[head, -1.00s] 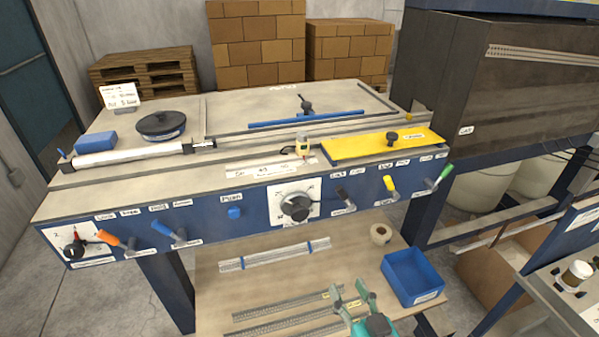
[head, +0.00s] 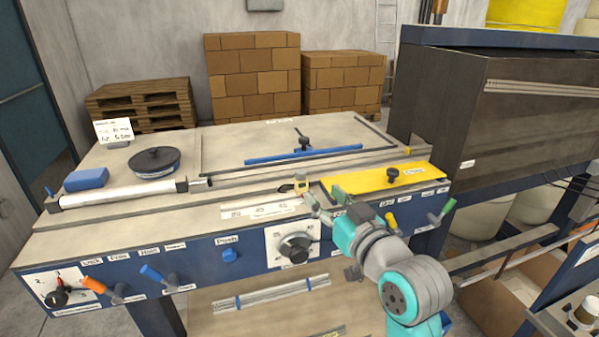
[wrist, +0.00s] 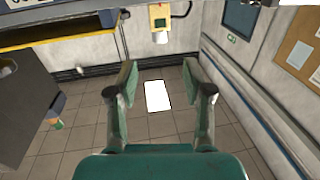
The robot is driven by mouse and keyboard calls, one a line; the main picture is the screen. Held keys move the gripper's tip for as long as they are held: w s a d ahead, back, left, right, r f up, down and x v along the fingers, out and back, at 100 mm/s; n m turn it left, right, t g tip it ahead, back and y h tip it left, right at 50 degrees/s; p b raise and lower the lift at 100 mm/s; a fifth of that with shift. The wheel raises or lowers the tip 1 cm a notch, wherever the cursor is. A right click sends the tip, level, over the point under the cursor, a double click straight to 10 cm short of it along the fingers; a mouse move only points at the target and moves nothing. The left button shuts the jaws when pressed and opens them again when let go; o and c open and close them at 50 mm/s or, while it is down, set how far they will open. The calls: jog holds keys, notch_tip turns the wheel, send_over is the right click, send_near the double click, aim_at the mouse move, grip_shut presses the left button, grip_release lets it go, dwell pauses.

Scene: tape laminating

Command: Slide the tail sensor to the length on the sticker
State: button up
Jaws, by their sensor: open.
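I cannot tell which label is the sticker; a small white card (head: 114,131) has unreadable writing.
The yellow plate (head: 385,178) with a black knob lies right of the sensor. A blue bar (head: 303,154) and a white roll (head: 120,194) lie on the bench. Knobs and levers line the blue front panel (head: 200,262); my arm covers its right part.

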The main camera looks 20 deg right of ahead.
aim_at(303, 176)
jog(key=w, duration=0.3)
jog(key=w+a, duration=0.1)
jog(key=w, duration=0.6)
jog(key=shift+w+a, duration=0.3)
jog(key=shift+a, duration=0.05)
jog(key=shift+c, duration=0.3)
grip_shut()
